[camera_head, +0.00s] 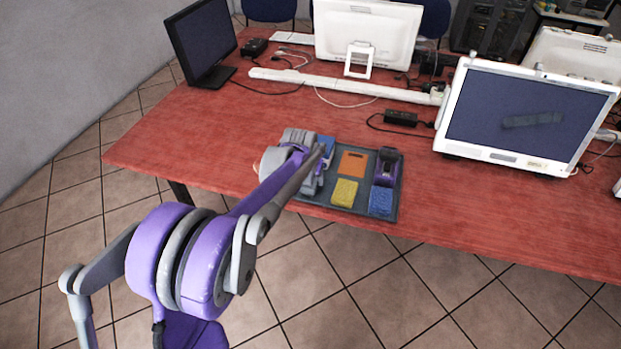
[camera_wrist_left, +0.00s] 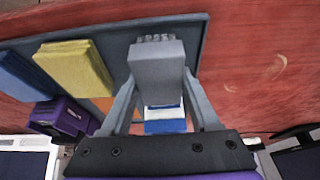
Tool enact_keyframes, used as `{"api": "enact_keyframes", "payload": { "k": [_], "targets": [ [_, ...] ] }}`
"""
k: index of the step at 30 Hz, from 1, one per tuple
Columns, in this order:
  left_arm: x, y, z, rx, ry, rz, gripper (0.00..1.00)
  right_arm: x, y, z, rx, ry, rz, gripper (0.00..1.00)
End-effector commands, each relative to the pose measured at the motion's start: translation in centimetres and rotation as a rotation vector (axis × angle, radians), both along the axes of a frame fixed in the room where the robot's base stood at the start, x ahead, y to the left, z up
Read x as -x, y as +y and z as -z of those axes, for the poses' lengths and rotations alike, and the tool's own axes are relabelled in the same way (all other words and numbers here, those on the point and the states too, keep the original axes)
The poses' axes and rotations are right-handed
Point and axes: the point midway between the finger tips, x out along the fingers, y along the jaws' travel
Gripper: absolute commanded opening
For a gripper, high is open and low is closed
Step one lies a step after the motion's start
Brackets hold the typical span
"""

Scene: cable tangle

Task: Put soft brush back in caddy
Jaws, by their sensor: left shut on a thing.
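The caddy is a dark grey tray (camera_head: 362,203) near the table's front edge; in the left wrist view its rim (camera_wrist_left: 195,30) runs behind my fingers. My left gripper (camera_wrist_left: 160,85) is shut on a grey block (camera_wrist_left: 157,68) with a dark, studded end, which I take to be the soft brush. In the head view my left gripper (camera_head: 312,170) is over the caddy's left end, and my arm partly hides that area. Whether the block touches the tray I cannot tell. My right gripper is not in view.
The caddy holds an orange piece (camera_head: 353,162), a yellow sponge (camera_head: 344,192), a blue sponge (camera_head: 381,201) and a purple item (camera_head: 385,170). A blue-and-white item (camera_wrist_left: 165,122) shows between my fingers. Monitors (camera_head: 530,117) and cables stand behind. The red table (camera_head: 180,135) is clear left of the caddy.

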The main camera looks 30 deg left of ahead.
Motion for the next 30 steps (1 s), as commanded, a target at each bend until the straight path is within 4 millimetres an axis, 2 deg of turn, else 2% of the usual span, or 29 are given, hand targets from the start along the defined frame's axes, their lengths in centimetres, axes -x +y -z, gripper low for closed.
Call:
{"api": "enact_keyframes", "payload": {
  "k": [2,3,7,16,20,30],
  "targets": [
    [0.0,0.0,0.3,0.000,0.000,0.000,0.18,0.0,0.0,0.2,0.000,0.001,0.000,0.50],
    [0.0,0.0,0.3,0.000,0.000,0.000,0.67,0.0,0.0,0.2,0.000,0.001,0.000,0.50],
    [0.0,0.0,0.2,0.000,0.000,0.000,0.91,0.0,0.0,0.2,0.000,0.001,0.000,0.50],
    [0.0,0.0,0.1,0.000,0.000,0.000,0.92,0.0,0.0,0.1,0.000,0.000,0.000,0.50],
    [0.3,-0.1,-0.8,0.000,0.000,0.000,0.92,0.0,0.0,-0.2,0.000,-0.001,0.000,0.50],
    [2.9,-0.7,-7.3,0.000,0.000,0.000,0.92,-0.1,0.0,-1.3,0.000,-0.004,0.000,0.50]
  ]
}}
